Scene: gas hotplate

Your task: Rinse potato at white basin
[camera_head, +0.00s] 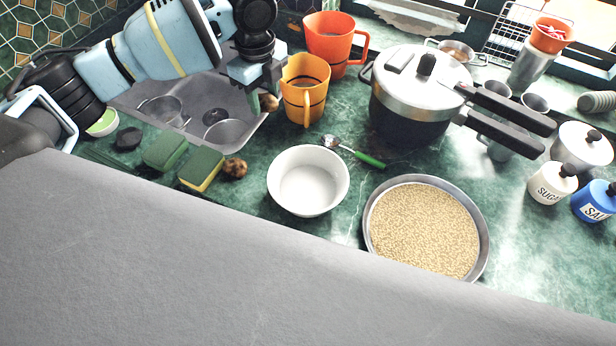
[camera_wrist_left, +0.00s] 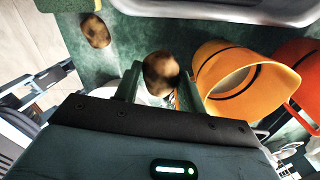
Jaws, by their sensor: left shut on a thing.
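My left gripper (camera_head: 264,88) is shut on a brown potato (camera_head: 268,103). It holds the potato beside the sink's right edge, left of the yellow-orange mug. In the left wrist view the potato (camera_wrist_left: 161,70) sits between the two fingertips (camera_wrist_left: 160,86). The white basin (camera_head: 308,181), a round bowl, stands on the green counter in front of and to the right of the gripper. Its inside looks plain white; I cannot tell whether it holds water. A second brown potato (camera_head: 235,167) lies on the counter by the sponges, and shows in the left wrist view (camera_wrist_left: 95,30). My right gripper is not in view.
A yellow-orange mug (camera_head: 304,90) stands close to the gripper, with an orange jug (camera_head: 332,42) behind. The grey sink (camera_head: 200,90) holds metal pots. A green-handled spoon (camera_head: 352,152), pressure cooker (camera_head: 408,100) and grain pan (camera_head: 483,240) are to the right.

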